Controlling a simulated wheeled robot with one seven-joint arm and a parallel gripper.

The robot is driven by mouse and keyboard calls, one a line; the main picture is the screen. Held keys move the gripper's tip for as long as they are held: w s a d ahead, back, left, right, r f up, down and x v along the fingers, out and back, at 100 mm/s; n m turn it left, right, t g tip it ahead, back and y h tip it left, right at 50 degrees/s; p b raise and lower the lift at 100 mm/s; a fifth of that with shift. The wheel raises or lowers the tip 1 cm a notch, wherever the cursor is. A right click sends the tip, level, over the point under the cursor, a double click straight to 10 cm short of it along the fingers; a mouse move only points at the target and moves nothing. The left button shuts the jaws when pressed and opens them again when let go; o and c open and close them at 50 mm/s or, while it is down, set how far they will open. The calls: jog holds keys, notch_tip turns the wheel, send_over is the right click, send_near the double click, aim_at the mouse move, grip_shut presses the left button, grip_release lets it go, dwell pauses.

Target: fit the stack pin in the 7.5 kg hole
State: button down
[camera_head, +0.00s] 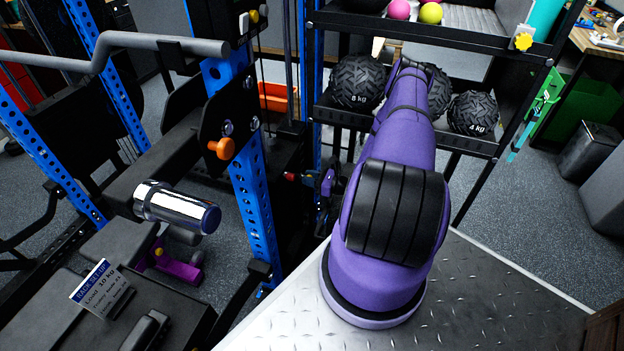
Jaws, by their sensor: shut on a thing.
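My purple arm rises from the tread-plate surface and bends away behind itself. My gripper (313,181) is small in view beside the blue upright, left of the arm and partly hidden by it. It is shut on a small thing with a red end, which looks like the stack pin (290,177). The red end points left, toward the dark area behind the upright. The weight stack's plates and the 7.5 kg hole cannot be made out. Whether the pin touches the stack cannot be told.
A blue upright (254,190) with an orange knob (222,148) stands left of the gripper. A chrome cylinder (177,206) juts out nearby. A card (100,285) seems to read "Load 10 kg". A shelf rack (460,138) with black balls stands behind the arm.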

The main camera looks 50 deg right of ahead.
jog(key=shift+w+a, duration=0.3)
jog(key=shift+w, duration=0.35)
jog(key=shift+w+a, duration=0.1)
jog(key=shift+w, duration=0.2)
jog(key=c, duration=0.8)
grip_release()
jog(key=v, duration=1.1)
jog(key=shift+r, duration=0.1)
